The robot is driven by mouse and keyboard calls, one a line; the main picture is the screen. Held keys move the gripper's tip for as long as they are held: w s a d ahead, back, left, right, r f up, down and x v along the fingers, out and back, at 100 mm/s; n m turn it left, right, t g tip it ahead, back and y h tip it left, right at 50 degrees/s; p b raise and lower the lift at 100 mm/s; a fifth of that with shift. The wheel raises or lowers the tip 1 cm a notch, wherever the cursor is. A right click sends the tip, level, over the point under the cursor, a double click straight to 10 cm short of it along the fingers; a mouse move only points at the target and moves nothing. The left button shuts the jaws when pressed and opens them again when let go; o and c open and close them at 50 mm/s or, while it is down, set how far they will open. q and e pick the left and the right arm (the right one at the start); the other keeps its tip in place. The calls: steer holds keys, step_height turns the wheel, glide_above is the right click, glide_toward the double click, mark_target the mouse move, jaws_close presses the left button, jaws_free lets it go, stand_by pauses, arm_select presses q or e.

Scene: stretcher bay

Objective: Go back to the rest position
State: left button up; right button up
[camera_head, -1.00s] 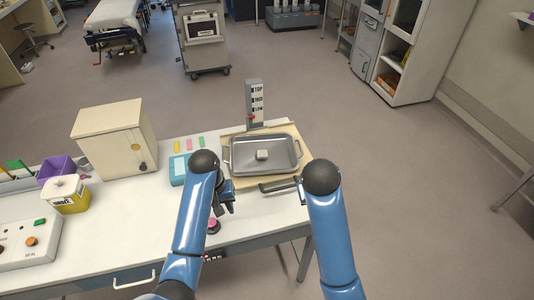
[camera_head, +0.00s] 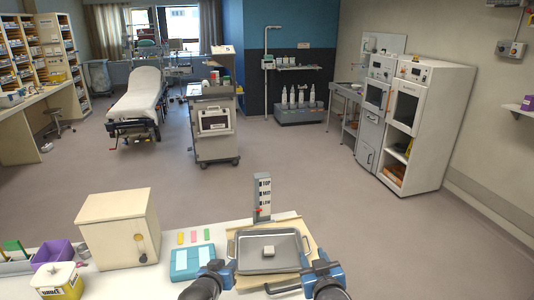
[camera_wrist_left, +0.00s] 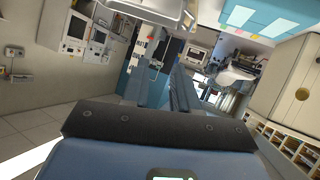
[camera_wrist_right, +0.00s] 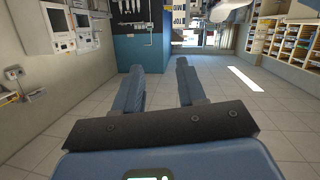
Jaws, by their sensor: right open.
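My right gripper (camera_head: 322,267) is at the near right of the tray in the head view. Its fingers are spread and empty in the right wrist view (camera_wrist_right: 159,70). Both arms are mostly cut off by the bottom edge of the head view.
The white table (camera_head: 215,235) holds a cream cabinet (camera_head: 118,230), a teal case (camera_head: 192,262), a yellow container (camera_head: 60,281), a purple bin (camera_head: 52,254) and an upright level gauge (camera_head: 262,198). Open floor lies beyond, before a stretcher (camera_head: 140,95) and a cart (camera_head: 213,125).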

arm_select(q)
steer(key=s+a+f+t+y+b, duration=0.1)
steer(key=s+a+t+b, duration=0.3)
steer(key=s, duration=0.9)
steer(key=s+a+f+t+y+b, duration=0.1)
steer(key=s+a+f+t+b, duration=0.2)
steer(key=s, duration=0.9)
steer(key=s+a+f+g+b, duration=0.1)
steer(key=s+f+b, duration=0.3)
steer(key=s, duration=0.7)
step_height(320, 180, down, 2)
steer(key=shift+s+a+f+g+y, duration=0.15)
steer(key=shift+s+a+g+y, duration=0.2)
steer(key=shift+a, duration=0.35)
arm_select(e)
steer(key=s+d+f+m+t, duration=0.1)
steer(key=s+d+f, duration=0.2)
steer(key=s+f, duration=0.4)
steer(key=s+d+f+m+h, duration=0.1)
steer(key=s+d+f, duration=0.2)
steer(key=s+f, duration=0.4)
steer(key=s+d+f+m+t, duration=0.1)
steer(key=s+d+f, duration=0.2)
steer(key=s+f, duration=0.4)
steer(key=s, duration=0.9)
steer(key=shift+s+d+t+h, duration=0.15)
steer(key=shift+d+t+h, duration=0.15)
steer(key=shift+d, duration=0.05)
